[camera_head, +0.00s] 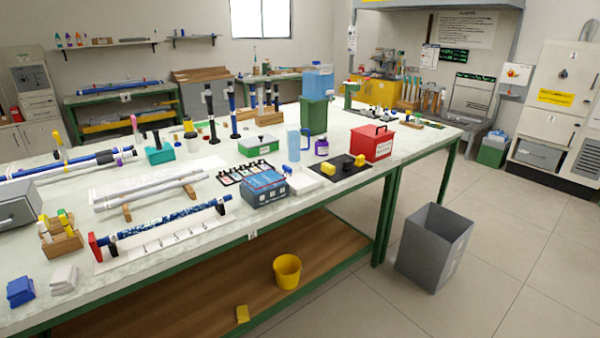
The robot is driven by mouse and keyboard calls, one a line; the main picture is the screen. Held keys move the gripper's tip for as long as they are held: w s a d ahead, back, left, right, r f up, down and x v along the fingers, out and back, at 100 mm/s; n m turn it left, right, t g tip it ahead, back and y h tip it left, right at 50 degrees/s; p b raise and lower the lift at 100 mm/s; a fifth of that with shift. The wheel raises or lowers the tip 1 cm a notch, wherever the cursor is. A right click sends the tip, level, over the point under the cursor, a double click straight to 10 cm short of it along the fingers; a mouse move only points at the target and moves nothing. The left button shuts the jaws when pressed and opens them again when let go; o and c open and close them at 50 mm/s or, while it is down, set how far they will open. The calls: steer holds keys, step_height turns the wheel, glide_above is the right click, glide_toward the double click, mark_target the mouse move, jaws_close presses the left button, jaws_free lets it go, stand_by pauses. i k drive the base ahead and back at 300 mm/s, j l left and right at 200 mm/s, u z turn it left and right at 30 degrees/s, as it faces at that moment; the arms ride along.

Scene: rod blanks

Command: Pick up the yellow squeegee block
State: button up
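Several small yellow things could be the yellow squeegee block, and I cannot tell for certain which it is. One yellow block (328,168) lies on a black mat (343,177) near the front edge of the workbench, left of a red box. A smaller yellow piece (360,160) is near the mat's back right, beside the red box. My gripper is not in view.
The red box (372,142), a blue box (264,189) and a purple bottle (321,146) stand around the mat. A yellow bucket (287,271) stands on the lower shelf (200,297). A grey bin (434,248) stands on the floor; floor to its right is clear.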

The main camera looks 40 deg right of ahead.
mark_target(360, 159)
steer(key=i+l, duration=0.25)
steer(key=l, duration=0.2)
steer(key=i+l, duration=0.25)
steer(key=l, duration=0.15)
steer(key=i+l, duration=0.25)
steer(key=l, duration=0.2)
steer(key=i+l, duration=0.25)
steer(key=l, duration=0.2)
